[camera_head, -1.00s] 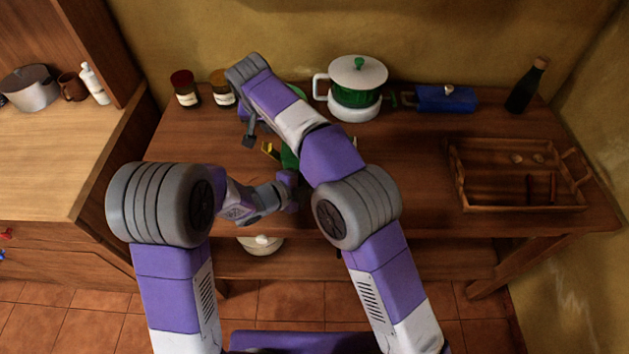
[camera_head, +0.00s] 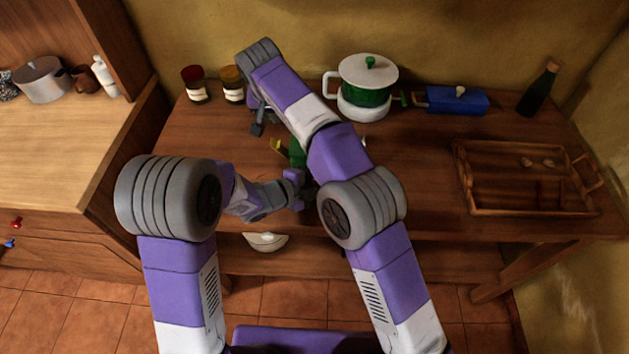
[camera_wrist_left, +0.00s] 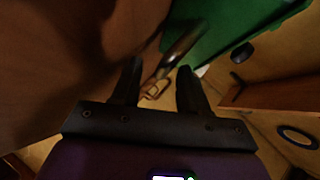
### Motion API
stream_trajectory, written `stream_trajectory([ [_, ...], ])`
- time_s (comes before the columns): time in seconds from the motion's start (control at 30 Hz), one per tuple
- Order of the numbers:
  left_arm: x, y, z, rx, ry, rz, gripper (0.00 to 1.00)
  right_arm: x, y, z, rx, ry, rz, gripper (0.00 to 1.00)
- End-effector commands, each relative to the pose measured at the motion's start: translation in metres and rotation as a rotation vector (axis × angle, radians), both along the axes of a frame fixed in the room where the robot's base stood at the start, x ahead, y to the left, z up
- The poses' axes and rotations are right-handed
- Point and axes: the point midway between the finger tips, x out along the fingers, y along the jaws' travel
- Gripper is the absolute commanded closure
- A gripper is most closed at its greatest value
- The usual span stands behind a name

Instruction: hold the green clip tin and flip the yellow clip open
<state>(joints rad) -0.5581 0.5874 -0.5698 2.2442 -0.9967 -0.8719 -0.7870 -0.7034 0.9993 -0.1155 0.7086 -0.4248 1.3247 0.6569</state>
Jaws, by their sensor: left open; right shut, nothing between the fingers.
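The green clip tin (camera_head: 297,153) is on the brown counter, mostly hidden behind my right arm. Its yellow clip (camera_head: 278,146) shows at the tin's left side; I cannot tell whether it is open. My right gripper (camera_head: 257,129) is shut and empty, above and left of the clip, apart from it. My left gripper (camera_head: 302,186) is at the near side of the tin, partly hidden by my right arm. In the left wrist view its fingers (camera_wrist_left: 160,88) are open with nothing held between them. A large green surface (camera_wrist_left: 235,25), likely the tin, lies just beyond the fingertips.
A white and green pot (camera_head: 366,92), a blue box (camera_head: 456,101) and a dark bottle (camera_head: 539,90) stand at the back right. Two jars (camera_head: 195,86) stand at the back left. A wooden tray (camera_head: 530,211) lies at the right. The counter between tin and tray is clear.

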Motion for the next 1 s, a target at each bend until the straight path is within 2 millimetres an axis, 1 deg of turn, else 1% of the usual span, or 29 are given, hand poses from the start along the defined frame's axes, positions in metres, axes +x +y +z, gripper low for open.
stream_trajectory([
  [0.17,-0.009,0.012,0.008,-0.002,-0.001,0.004,0.56,0.000,0.000,0.000,0.000,0.000,0.000,1.00],
  [0.6,-0.054,0.067,0.038,-0.002,-0.003,0.006,0.56,0.000,0.000,0.000,0.000,0.000,0.000,1.00],
  [0.8,-0.067,0.081,0.045,0.000,-0.001,0.005,0.56,0.000,0.000,0.000,0.000,0.000,0.000,1.00],
  [1.0,-0.071,0.085,0.047,0.000,0.000,0.003,0.56,0.000,0.000,0.000,0.000,0.000,0.000,1.00],
])
